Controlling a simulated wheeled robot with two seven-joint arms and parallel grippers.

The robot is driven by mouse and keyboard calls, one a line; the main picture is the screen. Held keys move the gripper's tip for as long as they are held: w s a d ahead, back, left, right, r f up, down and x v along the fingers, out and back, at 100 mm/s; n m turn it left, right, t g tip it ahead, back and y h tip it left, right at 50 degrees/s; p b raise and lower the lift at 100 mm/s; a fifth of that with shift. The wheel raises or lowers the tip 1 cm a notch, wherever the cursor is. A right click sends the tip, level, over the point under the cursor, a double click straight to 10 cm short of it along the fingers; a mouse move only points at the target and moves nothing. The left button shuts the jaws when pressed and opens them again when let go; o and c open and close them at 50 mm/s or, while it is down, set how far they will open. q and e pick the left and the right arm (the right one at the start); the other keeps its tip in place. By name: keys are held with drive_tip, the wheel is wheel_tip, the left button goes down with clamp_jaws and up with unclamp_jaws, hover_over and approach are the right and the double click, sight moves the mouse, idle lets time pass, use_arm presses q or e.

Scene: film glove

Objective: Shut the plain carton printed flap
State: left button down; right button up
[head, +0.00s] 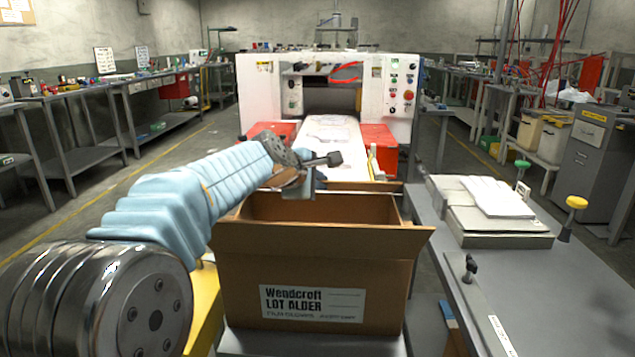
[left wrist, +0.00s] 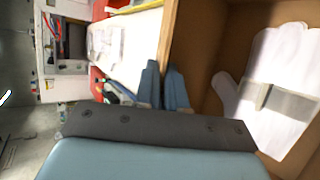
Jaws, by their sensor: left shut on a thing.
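The open brown cardboard carton (head: 312,275) stands in front of me, with a printed label (head: 312,303) on its near side. Its near flap (head: 330,240) leans outward toward me. My left gripper (head: 307,183) is at the carton's far edge, left of the middle. In the left wrist view its two blue fingers (left wrist: 163,88) are close together, with the far flap (left wrist: 168,40) between them. The far flap also shows in the head view (head: 365,186). Inside the carton lies a white glove bundle (left wrist: 280,85) with a grey band. My right gripper is not in view.
A white machine (head: 257,85) with red side panels stands behind the carton. A grey table (head: 535,300) at the right holds a stack of white sheets (head: 495,197) and a yellow knob (head: 576,203). Workbenches line both sides.

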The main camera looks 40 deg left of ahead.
use_arm(q)
drive_tip(key=shift+f, duration=0.1)
drive_tip(key=f, duration=0.1)
drive_tip(key=s+d+f+b, duration=0.1)
drive_tip(key=shift+s+f, duration=0.2)
drive_tip(key=shift+f, duration=0.2)
drive_tip(key=c, duration=1.3)
unclamp_jaws()
drive_tip(key=shift+w+a, duration=0.1)
drive_tip(key=shift+a, duration=0.05)
drive_tip(key=shift+r, duration=0.1)
drive_tip(key=b+v, duration=0.1)
drive_tip(key=v, duration=1.2)
drive_tip(key=shift+s+r, duration=0.15)
drive_tip(key=shift+s, duration=0.2)
